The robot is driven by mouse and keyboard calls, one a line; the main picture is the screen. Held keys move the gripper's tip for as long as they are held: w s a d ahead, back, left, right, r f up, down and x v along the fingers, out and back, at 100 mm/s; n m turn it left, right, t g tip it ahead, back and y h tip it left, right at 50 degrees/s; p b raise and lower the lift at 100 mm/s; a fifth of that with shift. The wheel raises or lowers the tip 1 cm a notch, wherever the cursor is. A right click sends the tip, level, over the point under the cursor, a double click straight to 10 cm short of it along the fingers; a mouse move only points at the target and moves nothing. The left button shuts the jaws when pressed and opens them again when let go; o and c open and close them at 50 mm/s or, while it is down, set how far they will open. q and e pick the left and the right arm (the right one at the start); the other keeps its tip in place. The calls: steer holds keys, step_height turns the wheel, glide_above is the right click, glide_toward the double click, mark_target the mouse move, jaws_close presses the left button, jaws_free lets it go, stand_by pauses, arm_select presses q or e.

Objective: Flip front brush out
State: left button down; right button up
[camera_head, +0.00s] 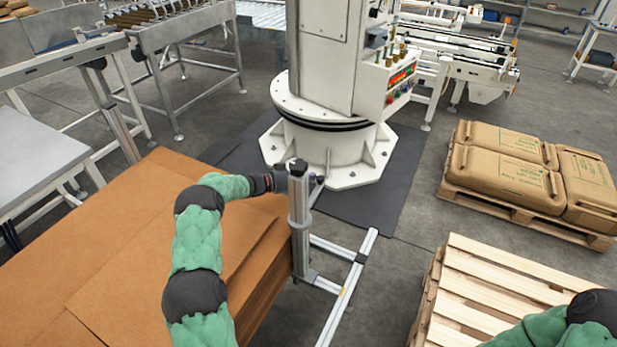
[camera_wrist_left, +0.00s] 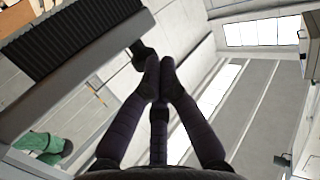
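My left gripper (camera_head: 283,181) is at the top of an upright grey post (camera_head: 300,232) beside the cardboard stack; the arm hides part of it in the head view. In the left wrist view the gripper's dark fingers (camera_wrist_left: 160,75) are drawn together, with no object visible between the tips. A black ribbed strip, which looks like the brush (camera_wrist_left: 75,45), runs along a grey bar (camera_wrist_left: 70,92) at upper left. A small black tab (camera_wrist_left: 141,54) sticks out from the bar close to the fingertips; I cannot tell if they touch. My right gripper is out of view.
A stack of brown cardboard sheets (camera_head: 110,240) lies under my left arm. The white palletizer column (camera_head: 330,130) stands behind the post. A low metal frame (camera_head: 345,290) extends right of the post. An empty wooden pallet (camera_head: 480,290) and a pallet of brown sacks (camera_head: 510,180) stand to the right.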

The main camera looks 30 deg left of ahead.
arm_select(q)
steer(key=v, duration=1.2)
